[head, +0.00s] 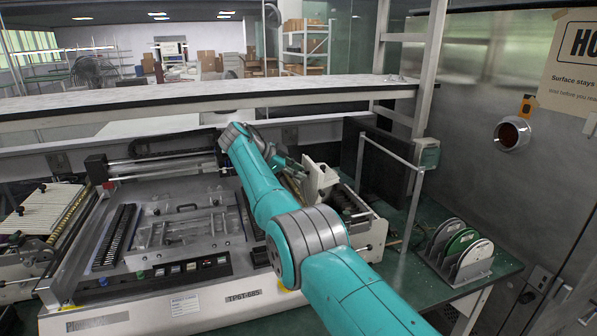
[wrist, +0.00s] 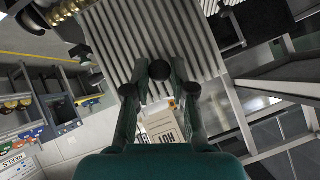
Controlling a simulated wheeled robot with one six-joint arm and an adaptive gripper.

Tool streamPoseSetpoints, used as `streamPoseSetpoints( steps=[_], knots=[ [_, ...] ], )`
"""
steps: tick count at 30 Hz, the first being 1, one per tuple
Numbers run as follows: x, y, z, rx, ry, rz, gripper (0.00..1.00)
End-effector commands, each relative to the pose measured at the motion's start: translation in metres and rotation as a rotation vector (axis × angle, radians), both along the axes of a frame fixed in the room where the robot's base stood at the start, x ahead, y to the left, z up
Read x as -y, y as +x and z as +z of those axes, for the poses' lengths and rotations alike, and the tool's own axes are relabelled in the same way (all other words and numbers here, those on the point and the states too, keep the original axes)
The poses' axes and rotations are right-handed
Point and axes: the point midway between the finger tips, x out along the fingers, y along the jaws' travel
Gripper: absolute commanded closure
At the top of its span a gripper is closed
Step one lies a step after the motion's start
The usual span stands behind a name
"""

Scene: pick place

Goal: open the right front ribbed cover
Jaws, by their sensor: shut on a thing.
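The right front ribbed cover (wrist: 150,35) fills the upper middle of the wrist view as a pale panel with parallel ribs. In the head view the cover (head: 320,177) stands tilted up above the right feeder bank (head: 350,207), part of whose insides shows. My gripper (wrist: 159,88) has its two fingers on either side of a round black knob (wrist: 159,70) at the cover's edge, shut on it. In the head view my arm hides most of the gripper and the knob.
Another ribbed cover (head: 42,207) lies at the left of the machine. Clear lids with a black handle (head: 187,207) lie in the middle. A post with a grey box (head: 428,153) and a rack of reels (head: 462,250) stand at the right, near the metal wall.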

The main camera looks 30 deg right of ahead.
Motion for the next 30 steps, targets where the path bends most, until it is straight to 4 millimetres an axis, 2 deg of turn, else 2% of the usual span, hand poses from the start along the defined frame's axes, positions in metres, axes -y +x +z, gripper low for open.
streamPoseSetpoints(
  steps=[6,7,9,10,22,26,30],
  knots=[
    [-0.002,0.0,-0.002,-0.002,0.004,0.003,1.0],
    [-0.002,0.0,-0.002,-0.002,0.004,0.003,0.73],
    [-0.002,0.0,-0.002,-0.002,0.004,0.003,0.56],
    [-0.002,0.0,-0.002,-0.002,0.004,0.003,0.52],
    [-0.006,0.0,0.003,0.0,0.003,0.002,0.52],
    [-0.02,0.0,0.014,0.001,0.002,0.003,0.52],
    [-0.043,-0.001,0.031,0.001,0.003,0.003,0.52]
  ],
)
